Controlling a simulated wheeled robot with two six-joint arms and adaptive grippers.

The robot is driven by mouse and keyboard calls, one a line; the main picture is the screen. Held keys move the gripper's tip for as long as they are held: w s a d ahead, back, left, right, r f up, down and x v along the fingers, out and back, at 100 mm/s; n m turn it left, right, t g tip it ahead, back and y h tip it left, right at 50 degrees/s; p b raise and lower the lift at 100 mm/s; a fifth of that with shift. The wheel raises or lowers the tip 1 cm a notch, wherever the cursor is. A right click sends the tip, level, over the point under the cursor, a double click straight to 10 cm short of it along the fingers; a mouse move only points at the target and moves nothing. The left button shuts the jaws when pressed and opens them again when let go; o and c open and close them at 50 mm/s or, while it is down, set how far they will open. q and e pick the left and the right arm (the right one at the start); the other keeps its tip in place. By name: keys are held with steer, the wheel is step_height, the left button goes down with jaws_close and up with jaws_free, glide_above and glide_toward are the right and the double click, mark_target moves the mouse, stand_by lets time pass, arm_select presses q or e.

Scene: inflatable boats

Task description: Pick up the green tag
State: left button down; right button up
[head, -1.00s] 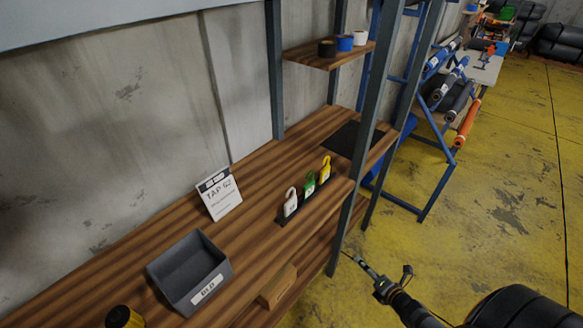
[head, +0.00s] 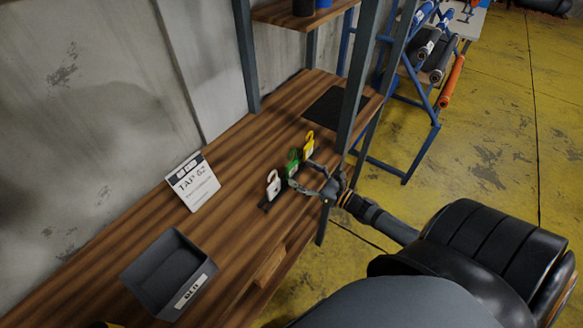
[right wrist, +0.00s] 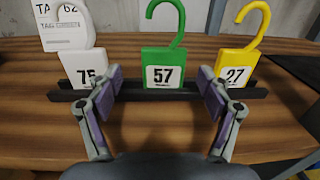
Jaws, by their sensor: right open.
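The green tag (head: 292,165) stands in a dark holder (head: 266,205) on the wooden shelf, between a white tag (head: 273,184) and a yellow tag (head: 308,146). In the right wrist view the green tag (right wrist: 162,68) is marked 57, the white tag (right wrist: 84,68) 75 and the yellow tag (right wrist: 236,66) 27. My right gripper (head: 302,178) is open, in front of the green tag. In the wrist view its fingers (right wrist: 164,90) are to either side of the green tag, with nothing between them gripped. My left gripper is not in view.
A white sign (head: 192,183) stands left of the tags. A grey bin (head: 168,272) sits at the shelf's front left. A dark upright post (head: 356,80) rises right of the tags, close to my right gripper. A dark mat (head: 328,108) lies behind them.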

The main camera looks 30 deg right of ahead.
mark_target(294, 167)
steer(key=x, duration=0.4)
steer(key=shift+w+d+p, duration=0.15)
steer(key=shift+w+p, duration=0.1)
steer(key=shift+p, duration=0.05)
steer(key=shift+w+f, duration=0.15)
steer(key=shift+w, duration=0.2)
steer(key=shift+s, duration=0.2)
steer(key=c, duration=1.1)
